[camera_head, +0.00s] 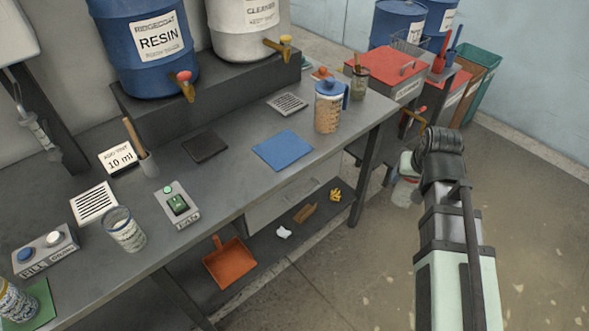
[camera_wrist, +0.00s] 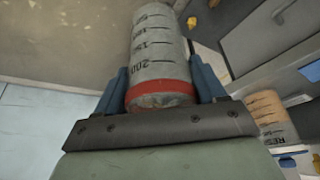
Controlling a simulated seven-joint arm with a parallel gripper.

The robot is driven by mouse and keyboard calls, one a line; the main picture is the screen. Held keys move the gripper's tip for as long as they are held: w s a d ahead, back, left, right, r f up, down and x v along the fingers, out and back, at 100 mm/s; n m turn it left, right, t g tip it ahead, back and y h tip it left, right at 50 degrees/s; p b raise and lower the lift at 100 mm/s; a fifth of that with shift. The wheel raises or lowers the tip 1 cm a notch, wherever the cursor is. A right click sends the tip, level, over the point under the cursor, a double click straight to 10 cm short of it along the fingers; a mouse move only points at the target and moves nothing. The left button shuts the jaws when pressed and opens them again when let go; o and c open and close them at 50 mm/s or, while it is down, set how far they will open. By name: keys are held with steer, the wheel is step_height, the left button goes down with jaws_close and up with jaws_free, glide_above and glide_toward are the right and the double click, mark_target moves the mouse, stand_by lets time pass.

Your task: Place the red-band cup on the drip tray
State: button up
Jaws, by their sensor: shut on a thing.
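My gripper (camera_wrist: 160,95) is shut on the red-band cup (camera_wrist: 160,62), with a blue finger on each side. The cup is translucent, with dark volume marks and a red band (camera_wrist: 160,92) at the end near the gripper. In the head view, the cup (camera_head: 404,194) is partly hidden behind my wrist, off the table's right side. Two slotted plates that look like drip trays lie on the table: one at the back (camera_head: 288,103) near the cleaner tap, one at the left (camera_head: 94,203) by a clear cup. I cannot tell which is meant.
A blue-lidded jug (camera_head: 329,106) and a tool pot (camera_head: 359,82) stand near the table's right end. A blue mat (camera_head: 282,151) and a dark pad (camera_head: 205,147) lie mid-table. The resin drum (camera_head: 143,50) stands behind. Red-lidded bins (camera_head: 398,68) stand beyond the table.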

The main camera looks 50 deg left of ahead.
steer(key=s+a+r+n+g+y, duration=0.1)
steer(key=s+a+r+n, duration=0.25)
steer(key=s+a, duration=1)
steer(key=s+a+r+n+g, duration=0.15)
steer(key=s+a+r, duration=0.35)
steer(key=s+a, duration=0.85)
steer(key=s+a+r+n+y, duration=0.1)
steer(key=s+a+r+n, duration=0.3)
steer(key=s+a, duration=1)
steer(key=shift+s+d+f+m, duration=0.1)
steer(key=shift+d+f+m, duration=0.25)
steer(key=shift+f, duration=1.3)
steer(key=shift+s+d+f+m, duration=0.15)
steer(key=shift+f+m, duration=0.3)
steer(key=shift+f, duration=1.15)
steer(key=shift+d+f+m, duration=0.35)
steer(key=shift+f+m, duration=0.05)
steer(key=shift+f, duration=1.25)
steer(key=shift+f, duration=0.1)
steer(key=o, duration=1)
